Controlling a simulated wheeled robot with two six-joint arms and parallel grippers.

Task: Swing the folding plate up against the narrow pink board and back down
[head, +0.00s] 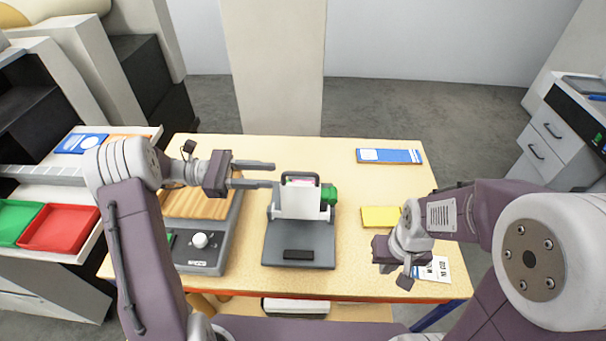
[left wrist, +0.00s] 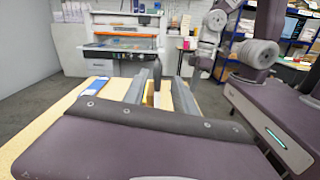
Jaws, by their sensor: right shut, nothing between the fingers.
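A folding device with a dark grey base (head: 300,245) stands on the table in the middle of the head view. Its white folding plate (head: 299,203) looks raised, with a black handle (head: 300,175) along its top and a green knob (head: 328,194) at its right. Only a thin pinkish strip shows near the handle; the pink board is mostly hidden. My left gripper (head: 274,175) is open, its fingers pointing right, just left of the handle. It is also in the left wrist view (left wrist: 158,85), nothing clearly gripped. My right gripper (head: 392,262) is shut and empty, right of the device.
A grey machine with a wooden top (head: 205,205) stands left of the device. A yellow pad (head: 380,217), a blue-and-white packet (head: 390,156) and a printed card (head: 436,269) lie to the right. Red (head: 62,229) and green trays are further left.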

